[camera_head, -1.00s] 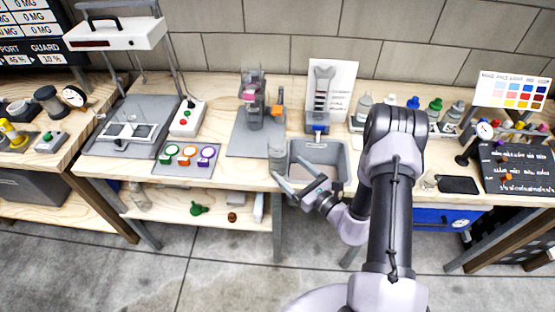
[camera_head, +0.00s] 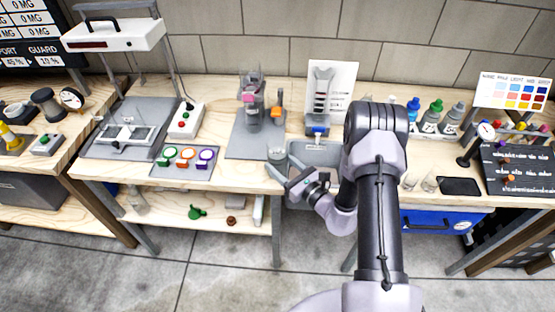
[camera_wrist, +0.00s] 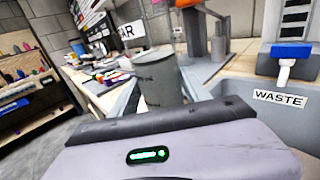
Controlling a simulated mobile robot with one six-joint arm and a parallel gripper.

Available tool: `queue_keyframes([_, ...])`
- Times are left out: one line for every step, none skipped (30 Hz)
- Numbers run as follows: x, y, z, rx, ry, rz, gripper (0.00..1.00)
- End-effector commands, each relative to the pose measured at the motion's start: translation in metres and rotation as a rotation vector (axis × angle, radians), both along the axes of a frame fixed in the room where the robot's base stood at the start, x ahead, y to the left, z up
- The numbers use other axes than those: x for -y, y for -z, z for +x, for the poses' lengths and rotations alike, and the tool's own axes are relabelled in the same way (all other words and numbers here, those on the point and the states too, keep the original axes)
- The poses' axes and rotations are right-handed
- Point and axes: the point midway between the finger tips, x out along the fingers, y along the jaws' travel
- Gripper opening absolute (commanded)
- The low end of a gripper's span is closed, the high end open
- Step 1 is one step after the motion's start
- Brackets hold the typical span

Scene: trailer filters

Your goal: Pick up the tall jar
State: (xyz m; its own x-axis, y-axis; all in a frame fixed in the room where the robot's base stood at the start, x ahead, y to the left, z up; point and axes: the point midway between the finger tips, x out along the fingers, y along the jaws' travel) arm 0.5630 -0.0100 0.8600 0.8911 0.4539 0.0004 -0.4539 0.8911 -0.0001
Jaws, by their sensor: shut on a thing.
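The tall jar (camera_head: 277,154) is a translucent grey-green cylinder at the front edge of the middle bench, left of the grey bin. It also shows in the wrist view (camera_wrist: 160,76), upright between the two fingers. My gripper (camera_head: 279,166) is shut on the jar, with one finger on each side of it. The gripper's fingers show in the wrist view (camera_wrist: 160,95) too. The jar's lower part is hidden by my gripper, so I cannot tell whether its base touches the bench.
The grey bin (camera_wrist: 260,97) marked WASTE is right beside the jar. A grey stand with a clear vessel (camera_head: 250,110) is behind it. A tray with three coloured rings (camera_head: 186,158) lies to the left. A blue-nozzled dispenser (camera_head: 318,105) stands behind the bin.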

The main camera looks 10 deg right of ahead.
Motion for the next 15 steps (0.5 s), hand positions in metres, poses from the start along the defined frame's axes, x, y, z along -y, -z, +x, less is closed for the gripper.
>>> queue_keyframes([0.000, 0.000, 0.000, 0.000, 0.000, 0.000, 0.00])
queue_keyframes([0.000, 0.000, 0.000, 0.000, 0.000, 0.000, 0.00])
queue_keyframes([0.000, 0.000, 0.000, 0.000, 0.000, 0.000, 0.00])
queue_keyframes([0.000, 0.000, 0.000, 0.000, 0.000, 0.000, 0.00])
queue_keyframes([0.000, 0.000, 0.000, 0.000, 0.000, 0.000, 0.00])
queue_keyframes([0.000, -0.001, 0.000, 0.000, 0.000, 0.000, 0.00])
queue_keyframes([0.000, -0.002, 0.000, 0.000, 0.000, 0.000, 0.00])
queue_keyframes([0.000, -0.003, 0.000, 0.000, 0.000, 0.000, 0.00])
queue_keyframes([0.000, -0.004, 0.000, 0.000, 0.000, 0.000, 0.00])
queue_keyframes([0.000, -0.006, 0.000, 0.000, 0.000, -0.001, 0.00])
queue_keyframes([0.000, -0.008, 0.000, 0.000, 0.000, -0.001, 0.00])
queue_keyframes([0.000, -0.011, 0.000, 0.000, 0.000, -0.001, 0.00])
queue_keyframes([0.000, -0.014, 0.000, 0.000, 0.000, -0.001, 0.00])
queue_keyframes([0.000, -0.017, 0.000, 0.001, 0.000, 0.000, 0.00])
queue_keyframes([0.000, -0.021, 0.000, 0.000, 0.001, 0.000, 0.00])
